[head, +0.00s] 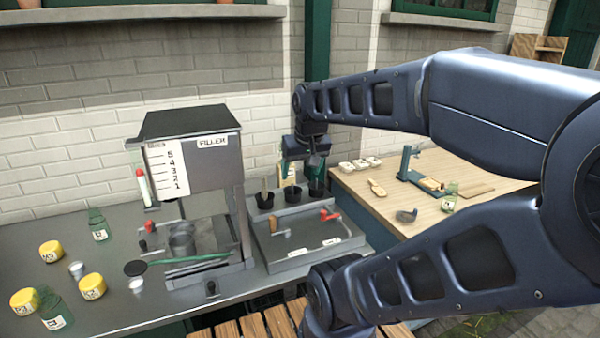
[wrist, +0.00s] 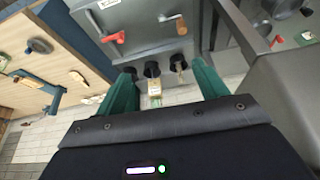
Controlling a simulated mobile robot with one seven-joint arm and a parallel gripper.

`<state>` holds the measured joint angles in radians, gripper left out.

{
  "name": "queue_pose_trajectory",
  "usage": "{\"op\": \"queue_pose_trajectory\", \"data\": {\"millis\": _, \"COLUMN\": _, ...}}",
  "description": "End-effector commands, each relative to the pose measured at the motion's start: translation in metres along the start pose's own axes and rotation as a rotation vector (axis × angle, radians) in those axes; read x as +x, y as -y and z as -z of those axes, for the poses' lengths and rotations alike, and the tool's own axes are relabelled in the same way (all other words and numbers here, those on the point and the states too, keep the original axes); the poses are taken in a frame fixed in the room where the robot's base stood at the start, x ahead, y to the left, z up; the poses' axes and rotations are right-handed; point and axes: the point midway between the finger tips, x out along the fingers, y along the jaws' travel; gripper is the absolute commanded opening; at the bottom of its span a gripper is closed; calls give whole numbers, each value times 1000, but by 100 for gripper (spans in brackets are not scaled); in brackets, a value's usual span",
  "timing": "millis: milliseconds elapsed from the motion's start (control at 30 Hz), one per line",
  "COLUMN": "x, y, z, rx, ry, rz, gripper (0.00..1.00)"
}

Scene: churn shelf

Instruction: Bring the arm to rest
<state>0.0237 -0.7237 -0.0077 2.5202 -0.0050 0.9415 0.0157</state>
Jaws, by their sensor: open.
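My arm reaches in from the right in the head view, bent at the elbow. My gripper (head: 302,168) points down above the back of the grey lever station (head: 300,245), close to its black cups. Its green fingers are spread apart. In the wrist view my gripper (wrist: 162,72) is open, with a clear gap between the fingers. A small tan labelled item (wrist: 155,90) shows in that gap; I cannot tell its distance, but the fingers do not close on it.
The filler machine (head: 190,160) stands left of the gripper. A brick wall stands behind.

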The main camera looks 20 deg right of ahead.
Motion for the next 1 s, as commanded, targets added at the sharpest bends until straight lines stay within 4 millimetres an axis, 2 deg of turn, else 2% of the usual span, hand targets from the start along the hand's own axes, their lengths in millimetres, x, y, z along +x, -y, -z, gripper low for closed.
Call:
{"op": "queue_pose_trajectory", "data": {"millis": 100, "x": -2, "y": 8, "z": -12, "rx": -36, "ry": 3, "rz": 8, "gripper": 71}}
{"op": "queue_pose_trajectory", "data": {"millis": 200, "x": -2, "y": 10, "z": -14, "rx": -45, "ry": 4, "rz": 10, "gripper": 71}}
{"op": "queue_pose_trajectory", "data": {"millis": 1000, "x": -2, "y": 9, "z": -14, "rx": -43, "ry": 3, "rz": 10, "gripper": 71}}
